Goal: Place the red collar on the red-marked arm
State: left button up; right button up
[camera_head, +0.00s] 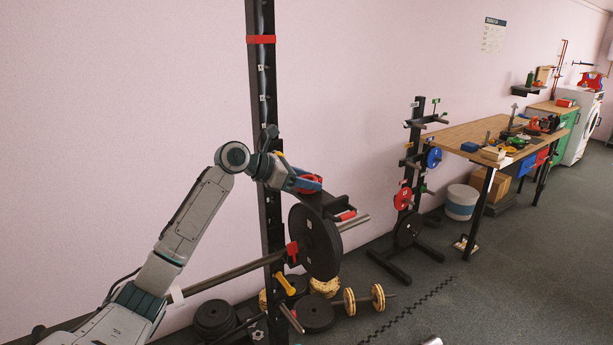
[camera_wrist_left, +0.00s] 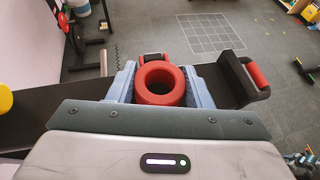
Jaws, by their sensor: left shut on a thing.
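My left gripper (camera_head: 311,184) is shut on the red collar (camera_wrist_left: 160,83), a thick ring held between its blue fingers, hole facing the wrist camera. In the head view the red collar (camera_head: 311,181) shows partly behind a blue finger, above the large black plate (camera_head: 316,242) on the barbell. A black storage stand (camera_head: 415,150) with several short arms stands to the right, apart from the gripper. A red plate (camera_head: 402,199) hangs on it, with a blue plate (camera_head: 433,157) on another arm. The red marking on an arm is too small to tell. My right gripper is not in view.
A black upright (camera_head: 265,110) with a red band rises beside my left arm. A black bracket with a red end (camera_head: 345,214) is close below the gripper. Dumbbells (camera_head: 349,301) and loose plates lie on the floor. A wooden workbench (camera_head: 480,134) stands beyond the stand.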

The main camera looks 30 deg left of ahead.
pick_arm(q)
jog(key=shift+d+f, duration=0.1)
jog(key=shift+f, duration=0.3)
jog(key=shift+s+f+p, duration=0.1)
jog(key=shift+f+p, duration=0.15)
jog(key=shift+p, duration=0.05)
jog(key=shift+f, duration=0.1)
jog(key=shift+c, duration=0.5)
jog(key=o, duration=1.1)
